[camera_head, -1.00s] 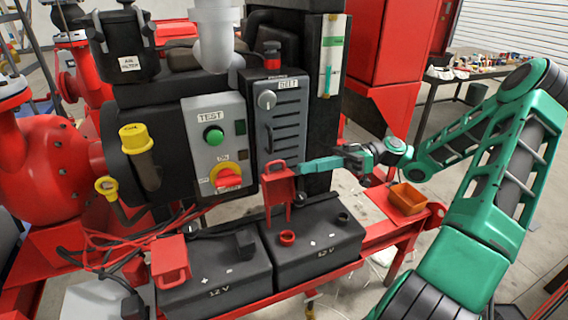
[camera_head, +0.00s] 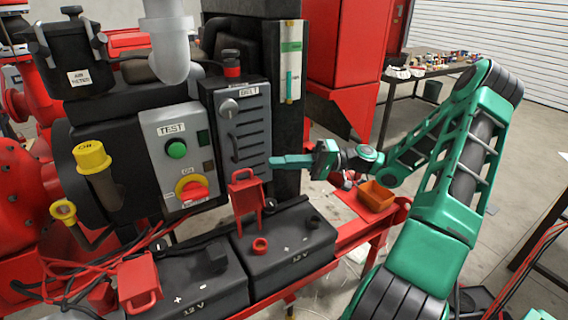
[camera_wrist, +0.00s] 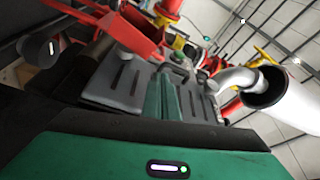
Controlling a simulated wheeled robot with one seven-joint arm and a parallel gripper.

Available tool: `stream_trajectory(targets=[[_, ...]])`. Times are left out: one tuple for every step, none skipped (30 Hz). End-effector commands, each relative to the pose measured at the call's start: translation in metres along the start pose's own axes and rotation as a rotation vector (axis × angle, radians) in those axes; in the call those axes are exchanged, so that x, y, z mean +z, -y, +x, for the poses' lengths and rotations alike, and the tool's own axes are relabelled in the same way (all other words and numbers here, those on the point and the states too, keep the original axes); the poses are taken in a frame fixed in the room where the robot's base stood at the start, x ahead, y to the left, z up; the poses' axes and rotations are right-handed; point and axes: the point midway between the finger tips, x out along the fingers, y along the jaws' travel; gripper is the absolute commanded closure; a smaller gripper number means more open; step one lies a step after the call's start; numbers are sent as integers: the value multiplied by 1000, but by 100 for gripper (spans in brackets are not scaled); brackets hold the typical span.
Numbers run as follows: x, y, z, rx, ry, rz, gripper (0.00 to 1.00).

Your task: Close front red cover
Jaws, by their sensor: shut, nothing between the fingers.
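A red cover (camera_head: 246,195) with a handle loop at its top stands upright on the right black battery (camera_head: 290,240). A second red cover (camera_head: 138,283) sits at the left battery (camera_head: 205,280), tilted low over its end. My gripper (camera_head: 273,162) is shut and empty, its fingers pointing left. In the picture its tips are just above and to the right of the upright cover, in front of the grey belt panel's lower right corner. A gap shows between tips and cover. The wrist view shows the shut fingers (camera_wrist: 160,97) and a red cover-like part (camera_wrist: 130,30) at upper left.
The belt panel (camera_head: 243,125) and the grey test box (camera_head: 180,155) stand behind the batteries. A red post (camera_head: 260,246) rises from the right battery. An orange bin (camera_head: 376,195) sits on the red frame below my wrist. Red cables (camera_head: 80,265) lie at the left.

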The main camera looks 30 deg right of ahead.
Motion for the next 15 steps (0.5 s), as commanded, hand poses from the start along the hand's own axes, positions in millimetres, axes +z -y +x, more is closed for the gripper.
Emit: stream_trajectory(targets=[[1, 1, 10, -1, 4, 1, 100], [1, 1, 15, -1, 3, 1, 100], [1, 0, 22, 0, 4, 1, 100], [1, 0, 27, -1, 4, 0, 100], [1, 0, 31, -1, 3, 0, 100], [1, 1, 36, -1, 3, 0, 100], [1, 0, 40, -1, 3, 0, 100], [0, 0, 44, -1, 2, 0, 100], [1, 0, 48, 0, 3, 0, 100], [1, 0, 50, 0, 3, 0, 100], [1, 0, 52, 0, 2, -1, 100], [0, 0, 55, 0, 1, -1, 100], [0, 0, 56, 0, 0, -1, 100], [0, 0, 57, 0, 0, -1, 100], [0, 0, 58, 0, 0, -1, 100]])
